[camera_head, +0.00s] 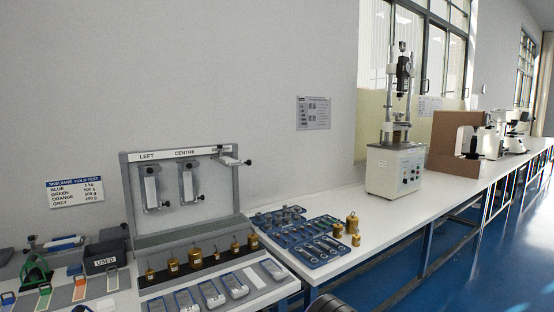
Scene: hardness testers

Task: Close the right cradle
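A grey upright panel (210,207) stands at the back of the left bench, with the labels LEFT and CENTRE along its top. The left cradle (151,188) and the centre cradle (187,183) hang upright against it. The right cradle (229,159) sticks out roughly level from the panel's upper right corner, with a black knob at its outer end. It stands apart from the upright pose of the other two and hides the label place behind it. Neither gripper shows in this view.
Several brass weights (195,257) line the shelf below the panel, with grey trays (211,293) in front. A blue tool tray (300,236) and brass weights (352,223) lie to the right. A dark rounded part at the bottom edge is unclear.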

